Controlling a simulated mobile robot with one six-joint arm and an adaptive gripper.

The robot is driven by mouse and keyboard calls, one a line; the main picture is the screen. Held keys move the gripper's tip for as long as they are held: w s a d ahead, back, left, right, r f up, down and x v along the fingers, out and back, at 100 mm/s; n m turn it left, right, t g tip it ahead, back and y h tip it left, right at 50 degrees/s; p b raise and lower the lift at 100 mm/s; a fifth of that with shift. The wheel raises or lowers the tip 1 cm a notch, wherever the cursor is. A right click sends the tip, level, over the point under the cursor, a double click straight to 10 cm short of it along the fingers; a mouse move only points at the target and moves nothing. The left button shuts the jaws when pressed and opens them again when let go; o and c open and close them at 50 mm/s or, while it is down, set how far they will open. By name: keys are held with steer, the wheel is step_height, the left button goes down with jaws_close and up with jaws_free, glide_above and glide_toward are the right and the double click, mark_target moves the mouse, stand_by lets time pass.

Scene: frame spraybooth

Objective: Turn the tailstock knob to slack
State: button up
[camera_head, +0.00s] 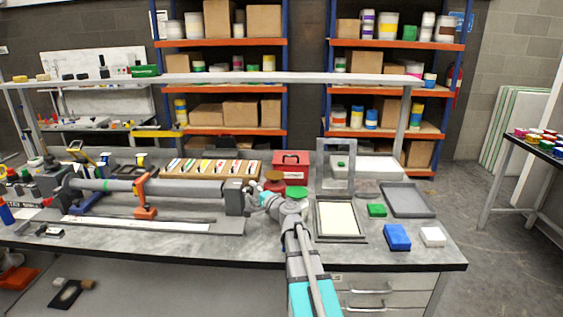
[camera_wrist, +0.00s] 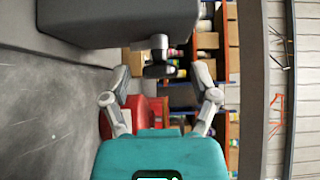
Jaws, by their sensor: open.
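The grey tailstock block (camera_head: 234,197) stands at the right end of the long grey shaft on the bench. It fills the upper left of the wrist view (camera_wrist: 120,20). The dark tailstock knob (camera_wrist: 158,71) hangs on a short grey stem from that block. My gripper (camera_wrist: 162,78) is open, with one finger on each side of the knob in the picture; no contact shows, and the depth between them is unclear. In the head view my gripper (camera_head: 258,198) is just right of the tailstock, and I cannot make out the knob there.
A red box (camera_head: 291,164) stands behind my gripper. A framed screen (camera_head: 340,219), a green block (camera_head: 376,210), a blue block (camera_head: 397,237) and a grey tray (camera_head: 407,200) lie to the right. A wooden rack (camera_head: 212,168) is behind the shaft. Bench space in front is fairly clear.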

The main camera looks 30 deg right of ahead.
steer(key=shift+r+p, duration=0.2)
steer(key=shift+p, duration=0.25)
steer(key=s+d+r+m+g+y+p, duration=0.4)
steer(key=d+r+m+g+p, duration=0.4)
steer(key=p, duration=1.4)
steer(key=shift+s+d+r+m+g, duration=0.35)
steer(key=shift+r+g, duration=0.75)
steer(key=shift+g, duration=1.1)
steer(key=shift+a, duration=0.15)
